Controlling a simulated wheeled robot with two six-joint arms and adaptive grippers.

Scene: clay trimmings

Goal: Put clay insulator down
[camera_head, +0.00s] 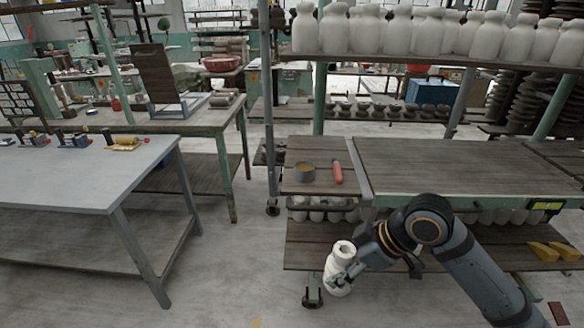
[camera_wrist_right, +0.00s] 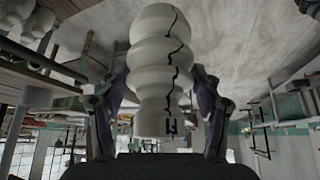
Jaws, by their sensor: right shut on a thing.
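The clay insulator (camera_head: 341,257) is a white ribbed piece held in my right gripper (camera_head: 345,279), in front of the wooden workbench's left end. In the right wrist view the insulator (camera_wrist_right: 160,60) fills the middle, with a dark crack running along it and a small dark blue mark near one end. The right gripper's fingers (camera_wrist_right: 160,110) are shut on it from both sides. In the head view it hangs over the floor, clear of the bench top, and looks slightly tilted. My left gripper is not in view.
The wooden workbench (camera_head: 440,165) has a clear top on the right. A small pot (camera_head: 304,172) and a red-handled tool (camera_head: 337,173) lie at its left end. A grey table (camera_head: 80,175) stands at left. Yellow wedges (camera_head: 553,251) lie on the lower shelf.

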